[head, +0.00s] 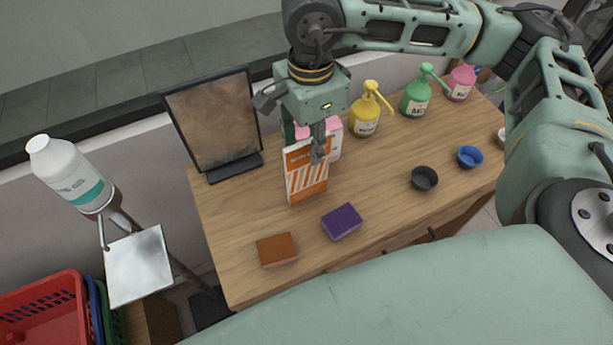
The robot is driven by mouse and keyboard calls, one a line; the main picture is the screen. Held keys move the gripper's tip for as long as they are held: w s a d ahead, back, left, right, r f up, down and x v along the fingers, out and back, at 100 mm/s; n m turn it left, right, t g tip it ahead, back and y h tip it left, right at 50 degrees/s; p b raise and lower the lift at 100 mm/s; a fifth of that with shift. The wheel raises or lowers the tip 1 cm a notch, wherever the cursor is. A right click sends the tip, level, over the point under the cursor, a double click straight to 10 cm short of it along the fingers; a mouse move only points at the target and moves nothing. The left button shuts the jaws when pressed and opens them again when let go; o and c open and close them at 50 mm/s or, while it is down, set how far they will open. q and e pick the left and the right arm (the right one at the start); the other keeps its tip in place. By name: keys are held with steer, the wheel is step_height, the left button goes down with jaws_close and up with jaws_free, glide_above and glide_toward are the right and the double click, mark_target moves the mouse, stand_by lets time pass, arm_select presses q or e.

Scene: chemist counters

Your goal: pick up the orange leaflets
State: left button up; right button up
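The orange leaflets (305,181), white and orange with diagonal stripes, stand upright on the wooden counter in the head view. My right gripper (289,130) is directly above and in front of their top edge. Its two fingers are spread wide, one out to the left and one pointing down over the leaflets' upper right part. I cannot tell whether that finger touches them. Pink and green items (332,135) stand just behind the leaflets, partly hidden by the gripper. My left gripper is not in view.
A dark-framed board (215,125) stands to the left. Yellow (365,118), green (415,99) and pink (460,84) pump bottles line the back. An orange sponge (277,250), a purple sponge (342,222), and dark (424,179) and blue (469,157) bowls lie in front and right.

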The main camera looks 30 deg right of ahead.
mark_target(307, 172)
steer(key=shift+f, duration=0.45)
arm_select(q)
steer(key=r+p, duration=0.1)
steer(key=p, duration=0.1)
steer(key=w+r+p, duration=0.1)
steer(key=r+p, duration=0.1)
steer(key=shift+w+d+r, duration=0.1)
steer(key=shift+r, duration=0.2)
arm_select(e)
step_height(307, 172, down, 7)
steer(key=shift+a+f, duration=0.15)
steer(key=shift+f, duration=0.05)
steer(key=shift+c, duration=0.3)
jaws_close()
